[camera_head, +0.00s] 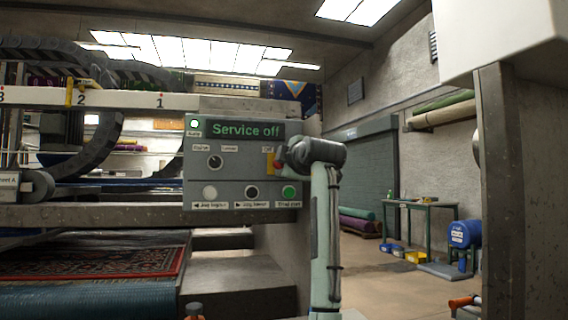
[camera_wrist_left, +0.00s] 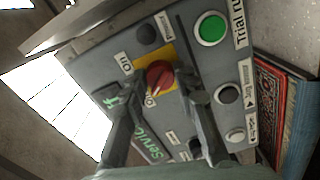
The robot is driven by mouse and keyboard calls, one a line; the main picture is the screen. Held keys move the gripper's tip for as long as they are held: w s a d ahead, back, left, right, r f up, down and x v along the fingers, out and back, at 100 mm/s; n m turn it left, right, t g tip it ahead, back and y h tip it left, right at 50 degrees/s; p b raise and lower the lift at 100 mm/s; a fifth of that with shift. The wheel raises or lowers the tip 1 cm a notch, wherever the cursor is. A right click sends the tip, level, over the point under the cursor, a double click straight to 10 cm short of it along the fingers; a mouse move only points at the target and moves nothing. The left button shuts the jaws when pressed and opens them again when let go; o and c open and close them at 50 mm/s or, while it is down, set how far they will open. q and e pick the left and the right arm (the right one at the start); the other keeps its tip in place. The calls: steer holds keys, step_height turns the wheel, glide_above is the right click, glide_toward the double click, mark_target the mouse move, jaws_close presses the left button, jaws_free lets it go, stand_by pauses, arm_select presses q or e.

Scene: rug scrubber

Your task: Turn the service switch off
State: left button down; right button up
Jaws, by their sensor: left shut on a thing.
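The grey control panel (camera_head: 233,178) fills the middle of the head view, and its display (camera_head: 245,129) reads "Service off" in green. The service switch is a red rotary knob on a yellow plate; it shows in the left wrist view (camera_wrist_left: 159,75), and in the head view the knob (camera_head: 279,165) is partly covered by my gripper. My left gripper (camera_head: 286,158) is at the panel's right side, its fingers on either side of the knob, shut on it. In the left wrist view the fingers (camera_wrist_left: 155,88) straddle the knob. My right gripper is in neither view.
A green button (camera_head: 289,192), a black button (camera_head: 252,192) and a white button (camera_head: 210,192) sit below, with a black selector (camera_head: 214,162) at upper left. A patterned rug (camera_head: 95,262) lies at lower left. Open floor lies to the right.

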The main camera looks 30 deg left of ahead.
arm_select(q)
steer(key=shift+n, duration=0.3)
steer(key=shift+f, duration=0.1)
steer(key=c, duration=1.2)
jaws_free()
steer(key=shift+s, duration=0.1)
steer(key=shift+o, duration=0.2)
steer(key=v, duration=1.2)
